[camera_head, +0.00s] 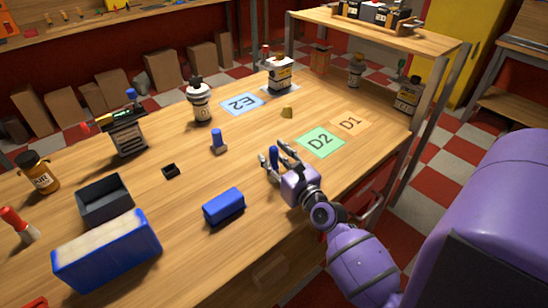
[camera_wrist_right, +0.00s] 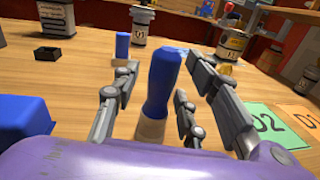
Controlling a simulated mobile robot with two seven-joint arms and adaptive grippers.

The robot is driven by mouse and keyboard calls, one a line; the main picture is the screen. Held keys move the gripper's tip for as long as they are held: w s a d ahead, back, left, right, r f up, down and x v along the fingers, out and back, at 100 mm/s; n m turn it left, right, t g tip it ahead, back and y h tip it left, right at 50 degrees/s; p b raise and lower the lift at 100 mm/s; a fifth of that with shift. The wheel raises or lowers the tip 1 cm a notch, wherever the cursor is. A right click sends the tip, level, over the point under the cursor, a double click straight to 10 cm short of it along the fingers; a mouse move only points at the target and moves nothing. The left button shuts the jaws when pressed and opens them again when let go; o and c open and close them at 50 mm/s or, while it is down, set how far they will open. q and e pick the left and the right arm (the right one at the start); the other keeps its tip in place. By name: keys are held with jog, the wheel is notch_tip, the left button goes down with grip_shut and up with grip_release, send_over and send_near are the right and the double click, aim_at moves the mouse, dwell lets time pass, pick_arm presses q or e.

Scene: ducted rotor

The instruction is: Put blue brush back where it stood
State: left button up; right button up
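A blue brush (camera_wrist_right: 163,78) with a thick blue handle and a pale tan lower end stands near upright between the fingers of my right gripper (camera_wrist_right: 160,100) in the right wrist view. The gripper looks open, with gaps between its fingers and the handle. In the head view the brush (camera_head: 273,156) shows partly behind the fingers of the right gripper (camera_head: 274,160), low over the table. A second, similar blue-handled piece (camera_head: 218,140) stands upright on the table further left; it also shows in the right wrist view (camera_wrist_right: 122,46). My left gripper is not in view.
A blue box (camera_head: 224,206), a small black holder (camera_head: 171,171), a grey bin (camera_head: 104,203) and a large blue-sided block (camera_head: 108,250) lie to the left. Mats D2 (camera_head: 320,142), D1 (camera_head: 350,122) and E2 (camera_head: 242,104) are bare. A yellowish piece (camera_head: 287,112) lies between mats.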

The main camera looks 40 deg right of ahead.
jog(key=shift+r, duration=0.1)
jog(key=shift+s, duration=0.15)
jog(key=s, duration=0.7)
jog(key=s+b, duration=0.1)
jog(key=s, duration=0.2)
jog(key=shift+s+a, duration=0.35)
jog(key=shift+a, duration=0.05)
jog(key=shift+s+a+r, duration=0.1)
jog(key=shift+s+r, duration=0.05)
jog(key=shift+s, duration=0.3)
jog(key=shift+s, duration=0.1)
